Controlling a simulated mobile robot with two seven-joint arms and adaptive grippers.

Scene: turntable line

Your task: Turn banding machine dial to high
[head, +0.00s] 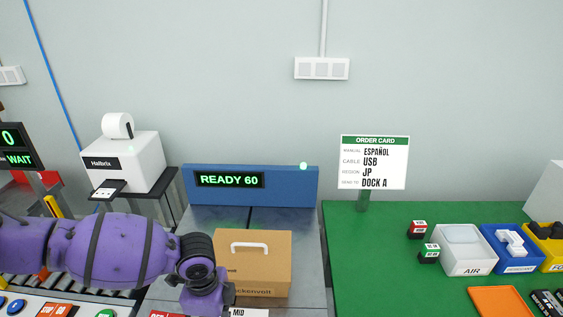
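A blue machine (292,187) with a green display reading READY 60 (229,180) stands at the back of the grey surface. A white label reading MID (246,313) shows at the bottom edge, with a partly cut red label (162,314) to its left. No dial is clearly visible; my arm and the frame edge hide that area. My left gripper (214,300) comes in on the purple arm and points down just left of the MID label. Its fingertips are hidden or out of frame, so its opening cannot be told. My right gripper is not in view.
A cardboard box (265,265) with a white handle stands right behind my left gripper. A white printer (138,160) is on a dark stand at left. A green table (385,270) at right bears an order card (375,162), a white AIR bin (470,262) and other bins.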

